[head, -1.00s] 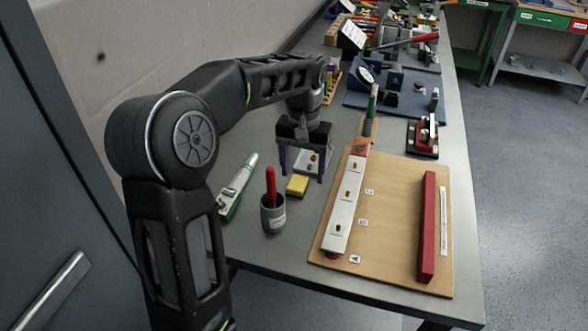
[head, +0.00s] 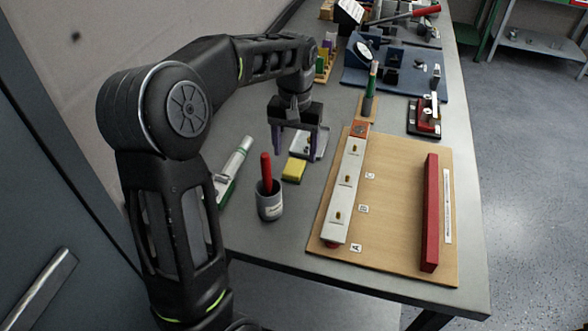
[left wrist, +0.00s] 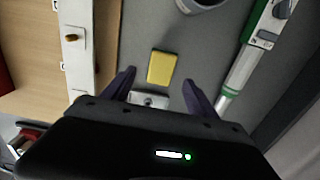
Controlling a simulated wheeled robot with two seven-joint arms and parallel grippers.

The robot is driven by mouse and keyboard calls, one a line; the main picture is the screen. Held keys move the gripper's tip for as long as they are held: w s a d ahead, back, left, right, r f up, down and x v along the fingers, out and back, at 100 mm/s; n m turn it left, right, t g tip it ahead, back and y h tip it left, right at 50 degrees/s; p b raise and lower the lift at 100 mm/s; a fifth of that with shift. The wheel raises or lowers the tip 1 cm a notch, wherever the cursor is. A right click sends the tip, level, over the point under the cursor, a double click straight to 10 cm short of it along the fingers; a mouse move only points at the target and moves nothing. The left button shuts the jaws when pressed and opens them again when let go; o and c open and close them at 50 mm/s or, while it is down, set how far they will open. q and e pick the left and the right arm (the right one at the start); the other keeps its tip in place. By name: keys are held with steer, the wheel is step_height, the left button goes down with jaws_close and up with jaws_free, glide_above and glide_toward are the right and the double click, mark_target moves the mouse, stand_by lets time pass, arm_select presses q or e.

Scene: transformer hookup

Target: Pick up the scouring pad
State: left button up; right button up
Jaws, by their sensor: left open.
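The scouring pad (head: 294,169) is a small yellow block lying flat on the grey table, left of the wooden board. It also shows in the left wrist view (left wrist: 161,68), just beyond the fingertips and between their lines. My left gripper (head: 296,153) is open and empty, with its purple fingers pointing down above the table, close behind the pad. In the left wrist view the two fingers (left wrist: 160,80) stand wide apart. A small light metal plate (head: 312,146) lies behind the pad, partly hidden by the fingers. My right gripper is not in view.
A grey cup (head: 269,206) with a red-handled tool stands in front of the pad. A green and white tool (head: 235,168) lies to the left. The wooden board (head: 395,210) with a white terminal bar (head: 345,190) and red bar (head: 430,210) is at right.

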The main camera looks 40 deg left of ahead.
mark_target(294, 166)
arm_select(q)
steer(key=shift+s+a+f+p, duration=0.1)
steer(key=shift+f+p, duration=0.55)
steer(key=shift+f, duration=2)
steer(key=c, duration=1.3)
steer(key=shift+r, duration=0.15)
step_height(294, 166, up, 10)
steer(key=shift+f+b, duration=0.1)
steer(key=shift+b, duration=0.45)
